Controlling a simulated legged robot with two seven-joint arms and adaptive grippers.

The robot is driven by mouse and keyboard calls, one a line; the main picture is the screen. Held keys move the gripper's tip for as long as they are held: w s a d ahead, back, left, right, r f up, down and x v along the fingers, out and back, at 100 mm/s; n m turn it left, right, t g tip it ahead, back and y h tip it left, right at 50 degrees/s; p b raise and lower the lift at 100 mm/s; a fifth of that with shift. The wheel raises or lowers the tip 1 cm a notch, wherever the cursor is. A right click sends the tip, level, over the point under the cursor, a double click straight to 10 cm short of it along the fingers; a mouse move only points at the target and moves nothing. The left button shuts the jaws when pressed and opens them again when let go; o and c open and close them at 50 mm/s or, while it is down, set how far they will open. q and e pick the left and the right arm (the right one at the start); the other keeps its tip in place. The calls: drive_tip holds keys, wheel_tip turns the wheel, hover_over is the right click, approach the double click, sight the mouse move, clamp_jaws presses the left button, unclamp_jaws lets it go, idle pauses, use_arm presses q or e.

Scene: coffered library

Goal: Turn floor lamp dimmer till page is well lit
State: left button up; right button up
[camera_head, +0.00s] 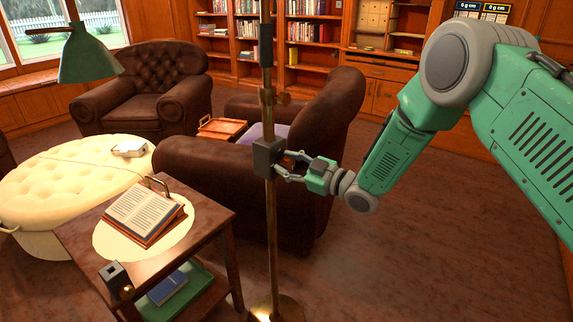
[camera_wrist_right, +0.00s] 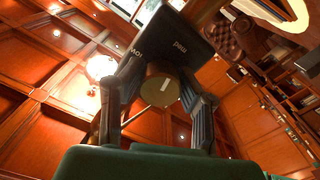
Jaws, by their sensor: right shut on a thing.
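The floor lamp has a brass pole (camera_head: 271,215) and a green shade (camera_head: 88,57) at upper left. A dark dimmer box (camera_head: 267,157) sits on the pole; in the wrist view its face (camera_wrist_right: 178,42) shows "LOW" and "MED" lettering. My right gripper (camera_head: 288,162) reaches it from the right. Its fingers are shut on the round dimmer knob (camera_wrist_right: 163,86), whose pale mark shows in the wrist view. The open book (camera_head: 145,213) rests tilted on a side table, its pages in a bright round pool of light. My left gripper is not in view.
The wooden side table (camera_head: 205,220) also holds a small dark box (camera_head: 115,276). A cream ottoman (camera_head: 45,185) and brown leather armchairs (camera_head: 150,85) stand behind. The armchair (camera_head: 330,110) behind the pole is close to my gripper. Floor at lower right is clear.

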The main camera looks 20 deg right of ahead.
idle(0.4)
drive_tip(key=o, duration=1.2)
drive_tip(key=shift+c, duration=0.2)
drive_tip(key=shift+s+d, duration=0.1)
drive_tip(key=shift+d, duration=0.05)
drive_tip(key=v, duration=1.1)
drive_tip(key=shift+s+d, duration=0.25)
drive_tip(key=shift+d, duration=0.05)
drive_tip(key=shift+f, duration=0.1)
